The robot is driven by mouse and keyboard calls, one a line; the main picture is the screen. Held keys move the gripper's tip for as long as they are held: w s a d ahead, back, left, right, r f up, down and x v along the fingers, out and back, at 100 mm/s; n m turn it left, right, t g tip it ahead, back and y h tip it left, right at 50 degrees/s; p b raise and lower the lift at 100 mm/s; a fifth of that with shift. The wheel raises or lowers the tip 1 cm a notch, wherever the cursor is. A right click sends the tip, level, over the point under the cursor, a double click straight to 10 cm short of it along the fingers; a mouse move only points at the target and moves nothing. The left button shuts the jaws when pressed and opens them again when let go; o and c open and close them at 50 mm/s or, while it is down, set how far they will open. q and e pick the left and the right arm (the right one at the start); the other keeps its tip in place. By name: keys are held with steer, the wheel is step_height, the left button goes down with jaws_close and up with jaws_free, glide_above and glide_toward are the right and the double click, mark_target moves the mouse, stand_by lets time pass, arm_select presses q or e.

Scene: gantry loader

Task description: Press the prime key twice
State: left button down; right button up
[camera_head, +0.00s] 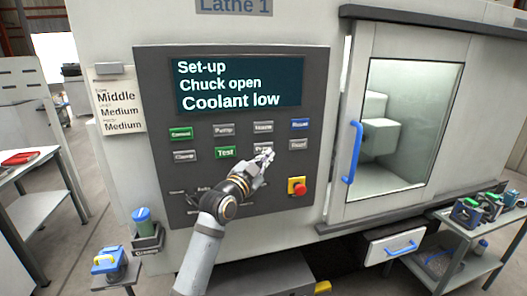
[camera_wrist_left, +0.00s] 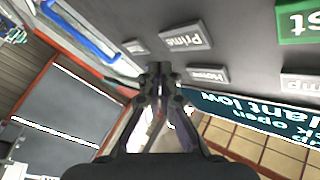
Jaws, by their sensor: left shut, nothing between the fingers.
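The prime key (camera_head: 258,149) is a grey key in the lower row of the control panel, partly covered by my left gripper in the head view. In the left wrist view the prime key (camera_wrist_left: 186,37) shows whole, its label upside down. My left gripper (camera_head: 267,154) is shut and empty, with its fingers in front of the panel at that key. In the wrist view the shut fingertips (camera_wrist_left: 160,70) lie just below and left of the key; contact cannot be told. The screen (camera_head: 237,83) reads "Set-up", "Chuck open", "Coolant low". My right gripper is not in view.
Grey, green and blue keys surround the prime key, including the green Test key (camera_head: 225,152). A red stop button (camera_head: 297,186) on yellow sits lower right. The lathe door has a blue handle (camera_head: 352,151). Side tables stand left and right.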

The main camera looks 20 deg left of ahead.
mark_target(270, 147)
arm_select(q)
steer(key=shift+w+a, duration=0.55)
steer(key=shift+w, duration=0.25)
steer(key=shift+w, duration=0.1)
stand_by(0.8)
steer(key=shift+w+a, duration=0.2)
steer(key=shift+w, duration=0.05)
steer(key=shift+w+a+b, duration=0.25)
steer(key=shift+w+b, duration=0.05)
steer(key=shift+b, duration=0.1)
stand_by(0.6)
steer(key=shift+s+d, duration=0.15)
stand_by(0.3)
steer(key=shift+s+d, duration=0.35)
steer(key=shift+s, duration=0.15)
